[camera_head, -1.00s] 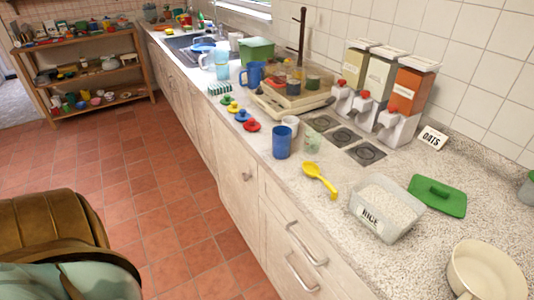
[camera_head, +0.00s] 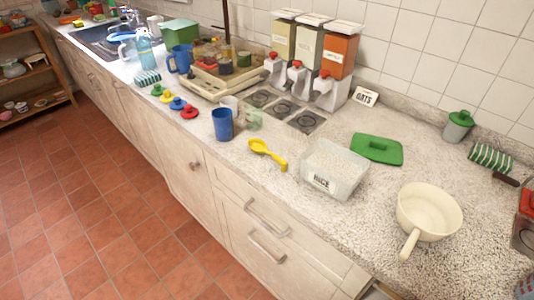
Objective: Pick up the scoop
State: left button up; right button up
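A yellow scoop (camera_head: 266,152) lies on the speckled counter near its front edge. Its bowl points toward the back left and its handle toward the front right. It lies just left of a clear container of rice (camera_head: 333,168) labelled RICE, apart from it. Neither of my grippers is in view.
A blue cup (camera_head: 222,124) and a greenish glass (camera_head: 253,119) stand behind and left of the scoop. A green lid (camera_head: 376,149) lies behind the rice container. A cream pan (camera_head: 428,211) stands at the right. Three dispensers (camera_head: 309,62) stand by the wall. Counter in front of the scoop is clear.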

aim_at(257, 146)
jog(key=l+z, duration=0.25)
jog(key=z, duration=0.2)
jog(key=l+z, duration=0.3)
jog(key=z, duration=0.2)
jog(key=u, duration=1.25)
jog(key=i+l+z, duration=0.15)
jog(key=z, duration=0.2)
jog(key=i+l+z, duration=0.1)
jog(key=z, duration=0.25)
jog(key=i, duration=0.1)
